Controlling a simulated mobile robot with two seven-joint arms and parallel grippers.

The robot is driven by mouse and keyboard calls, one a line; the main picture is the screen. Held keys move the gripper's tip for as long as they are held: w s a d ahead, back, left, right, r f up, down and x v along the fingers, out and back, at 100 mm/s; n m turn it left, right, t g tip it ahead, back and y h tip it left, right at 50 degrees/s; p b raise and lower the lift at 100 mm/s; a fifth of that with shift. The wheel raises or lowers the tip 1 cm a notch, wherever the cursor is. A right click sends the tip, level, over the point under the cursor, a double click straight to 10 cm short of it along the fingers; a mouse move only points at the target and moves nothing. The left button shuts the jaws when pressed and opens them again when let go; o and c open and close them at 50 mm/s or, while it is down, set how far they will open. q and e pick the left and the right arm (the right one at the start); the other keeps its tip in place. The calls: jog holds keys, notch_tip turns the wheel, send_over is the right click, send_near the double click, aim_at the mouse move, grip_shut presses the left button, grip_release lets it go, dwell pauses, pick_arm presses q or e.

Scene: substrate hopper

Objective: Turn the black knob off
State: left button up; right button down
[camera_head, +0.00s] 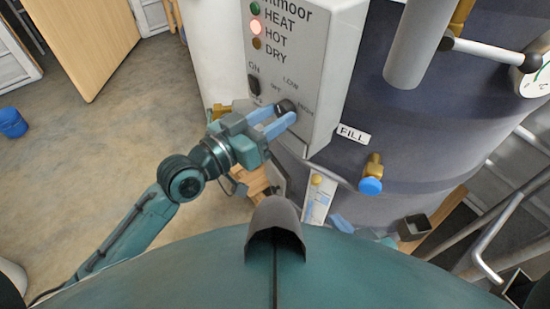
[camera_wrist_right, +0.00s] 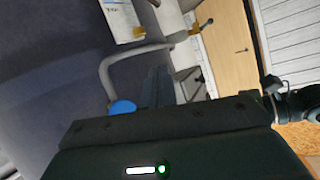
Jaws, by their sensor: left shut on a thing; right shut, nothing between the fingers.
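The black knob (camera_head: 286,105) sits low on the grey control box (camera_head: 325,75), with LOW, OFF and HIGH lettered around it. My left gripper (camera_head: 284,117) reaches it from the left, its blue fingers shut on the knob. The fingers hide part of the knob, and I cannot tell which mark it points to. A black switch (camera_head: 254,85) under ON is to the left of the knob. My right gripper (camera_head: 341,223) is low in the head view, away from the box, shut and empty; most of that arm is hidden.
The HOT lamp (camera_head: 256,27) glows pale red between the green HEAT lamp and the brown DRY lamp. A blue-handled brass valve (camera_head: 371,185) sticks out of the dark tank below the FILL label (camera_head: 353,134). Open floor (camera_head: 110,130) lies left; a blue bucket (camera_head: 12,122) stands there.

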pick_arm(q)
jog(key=shift+s+r+n+p, duration=0.15)
jog(key=shift+r+n+p, duration=0.2)
jog(key=shift+n+p, duration=0.45)
jog(key=shift+n, duration=0.6)
jog(key=n+p, duration=0.1)
jog(key=n, duration=0.1)
jog(key=shift+f+n, duration=0.1)
jog(key=shift+n, duration=0.3)
jog(key=shift+w+d+n+p, duration=0.1)
jog(key=shift+w+n+p, duration=0.15)
jog(key=shift+n, duration=0.35)
pick_arm(e)
jog(key=shift+w+a+r+n+g, duration=0.2)
jog(key=shift+w+r+n+g, duration=0.15)
jog(key=shift+r, duration=0.25)
pick_arm(q)
jog(key=o, duration=1)
jog(key=shift+f, duration=0.15)
pick_arm(e)
jog(key=shift+s, duration=0.1)
